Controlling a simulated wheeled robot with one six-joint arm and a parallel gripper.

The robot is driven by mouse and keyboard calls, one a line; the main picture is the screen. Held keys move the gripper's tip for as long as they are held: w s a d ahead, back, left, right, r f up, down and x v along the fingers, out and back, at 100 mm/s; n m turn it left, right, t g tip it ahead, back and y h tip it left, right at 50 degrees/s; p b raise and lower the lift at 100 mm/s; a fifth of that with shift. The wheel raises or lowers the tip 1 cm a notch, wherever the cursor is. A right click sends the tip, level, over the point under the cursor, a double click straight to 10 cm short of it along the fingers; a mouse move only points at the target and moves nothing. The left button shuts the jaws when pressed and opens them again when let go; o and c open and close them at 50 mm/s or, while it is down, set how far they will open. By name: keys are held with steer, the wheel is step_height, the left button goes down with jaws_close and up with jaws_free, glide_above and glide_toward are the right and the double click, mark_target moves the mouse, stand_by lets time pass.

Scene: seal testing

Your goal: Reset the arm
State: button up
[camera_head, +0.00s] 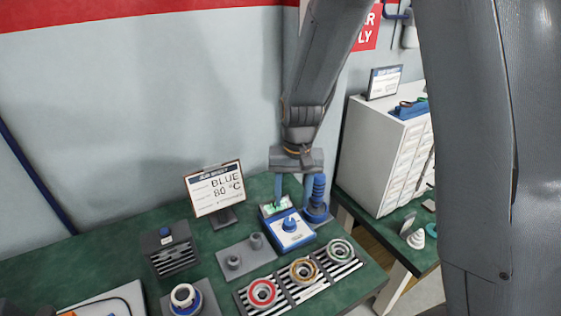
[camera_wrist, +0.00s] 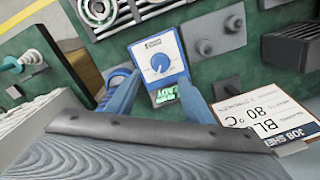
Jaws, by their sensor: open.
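My gripper (camera_head: 292,196) hangs at the back of the green bench with its two blue fingers spread apart. It is empty. In the wrist view the fingers (camera_wrist: 158,92) point toward a white and blue control box (camera_head: 290,234) with a round blue knob and a lit green display; the box also shows in the wrist view (camera_wrist: 158,62). The fingers look above the box's display end; I cannot tell the exact gap. A blue stepped post (camera_head: 318,196) stands just right of the box, close to the right finger in the head view.
A job sheet stand (camera_head: 214,188) reads BLUE 80 °C. A grey plate with two pegs (camera_head: 246,257), a slotted rack with red, brown and green rings (camera_head: 284,288), a dark block (camera_head: 168,250) and a white drawer cabinet (camera_head: 378,150) stand around. Green bench between them is bare.

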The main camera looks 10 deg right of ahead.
steer(key=s+d+r+n+t+b, duration=0.1)
steer(key=s+d+r, duration=0.3)
steer(key=s+d, duration=0.5)
steer(key=shift+s+d+h+b, duration=0.15)
steer(key=shift+s+h+b, duration=0.15)
steer(key=shift+s+b, duration=0.8)
steer(key=shift+s+p, duration=0.3)
steer(key=shift+p, duration=0.05)
